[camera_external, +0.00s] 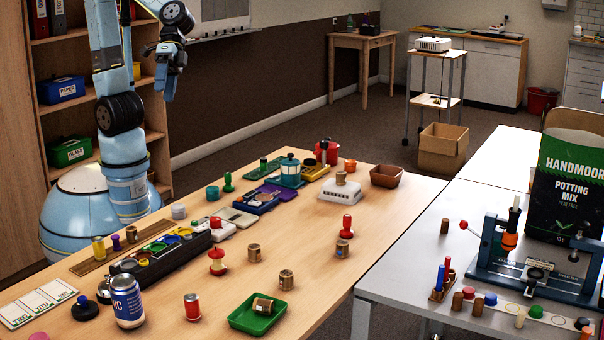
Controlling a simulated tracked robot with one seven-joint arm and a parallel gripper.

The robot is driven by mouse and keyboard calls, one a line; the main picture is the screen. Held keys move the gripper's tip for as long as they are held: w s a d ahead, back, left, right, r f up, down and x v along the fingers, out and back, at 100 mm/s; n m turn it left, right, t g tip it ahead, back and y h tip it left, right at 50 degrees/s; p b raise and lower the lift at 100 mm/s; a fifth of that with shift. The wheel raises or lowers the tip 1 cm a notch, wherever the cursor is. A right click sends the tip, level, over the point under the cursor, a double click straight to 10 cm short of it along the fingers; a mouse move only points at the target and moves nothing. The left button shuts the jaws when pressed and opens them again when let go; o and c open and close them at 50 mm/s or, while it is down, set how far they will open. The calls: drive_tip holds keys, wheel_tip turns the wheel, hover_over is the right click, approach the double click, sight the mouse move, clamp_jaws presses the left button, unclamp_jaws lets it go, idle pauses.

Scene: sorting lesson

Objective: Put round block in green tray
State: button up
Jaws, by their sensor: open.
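The green tray (243,318) sits near the front of the wooden table. A short brown round block (263,306) lies in it, tipped on its side. Similar brown round blocks stand on the table: one (286,280) just behind the tray, one (254,252) farther back, and one (342,248) to the right. I cannot tell which of them the task means. My gripper (166,88) is open and empty, raised high at the upper left, well away from the tray and blocks.
A red can (192,307) and a blue-white can (127,302) stand left of the tray. A red-topped bobbin (217,261) and red peg (347,226) stand farther back. A black organizer (190,250) lies along the left side. The table's right-middle surface is mostly clear.

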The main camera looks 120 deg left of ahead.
drive_tip(key=s+a+r+m+t+y, duration=0.2)
drive_tip(key=s+a+m+y, duration=0.3)
drive_tip(key=s+a, duration=0.8)
drive_tip(key=s+y, duration=0.1)
drive_tip(key=s, duration=0.1)
drive_tip(key=shift+s+a, duration=0.15)
drive_tip(key=shift+s, duration=0.25)
